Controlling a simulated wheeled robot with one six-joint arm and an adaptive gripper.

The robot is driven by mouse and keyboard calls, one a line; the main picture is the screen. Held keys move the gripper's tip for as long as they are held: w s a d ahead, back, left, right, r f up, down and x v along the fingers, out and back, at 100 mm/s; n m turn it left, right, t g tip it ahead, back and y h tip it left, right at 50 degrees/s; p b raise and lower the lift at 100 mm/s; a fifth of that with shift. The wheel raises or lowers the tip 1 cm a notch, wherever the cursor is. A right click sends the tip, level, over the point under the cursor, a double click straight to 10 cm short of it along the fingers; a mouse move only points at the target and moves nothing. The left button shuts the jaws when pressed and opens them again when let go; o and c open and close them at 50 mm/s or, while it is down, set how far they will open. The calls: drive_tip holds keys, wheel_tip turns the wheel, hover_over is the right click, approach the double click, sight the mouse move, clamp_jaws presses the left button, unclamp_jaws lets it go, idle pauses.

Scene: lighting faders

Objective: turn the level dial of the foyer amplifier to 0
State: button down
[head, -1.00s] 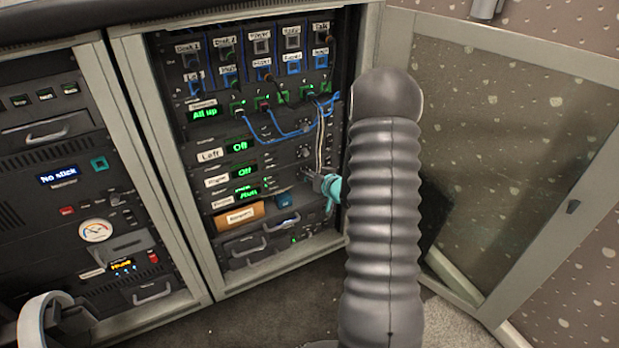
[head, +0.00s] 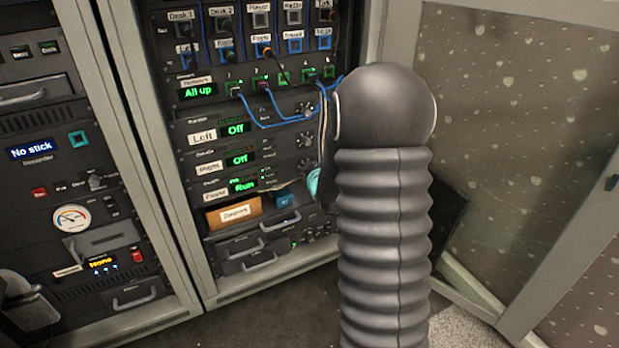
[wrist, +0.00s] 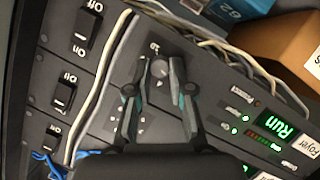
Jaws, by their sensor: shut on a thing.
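The foyer amplifier is the dark rack unit with a "Foyer" label (head: 215,192) and a green "Run" display (head: 243,184) in the head view. The display also shows in the wrist view (wrist: 268,125), where the picture is turned. Its level dial (wrist: 159,69) is a small grey round knob on the panel. My gripper (wrist: 159,66) has one finger on each side of the dial and is shut on it. Small markings lie around the dial, too small to read surely. In the head view my arm hides the dial and most of the gripper; a teal bit of it shows.
Pale cables (wrist: 100,85) run down the panel beside the gripper, near several On/Off switches (wrist: 64,95). Two amplifiers showing "Off" (head: 237,128) sit above the foyer one. Blue patch cables (head: 270,125) hang higher up.

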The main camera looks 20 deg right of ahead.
drive_tip(key=n+t+h, duration=0.1)
drive_tip(key=n, duration=0.2)
drive_tip(key=n+h, duration=0.1)
drive_tip(key=n, duration=0.2)
drive_tip(key=f+n+t+h, duration=0.1)
drive_tip(key=n+h, duration=0.1)
drive_tip(key=n, duration=0.1)
drive_tip(key=shift+a+t, duration=0.25)
drive_tip(key=shift+t, duration=0.05)
idle(0.5)
drive_tip(key=c, duration=1)
unclamp_jaws()
drive_tip(key=shift+c, duration=0.2)
drive_tip(key=v, duration=0.7)
drive_tip(key=shift+s, duration=0.25)
drive_tip(key=shift+a, duration=0.1)
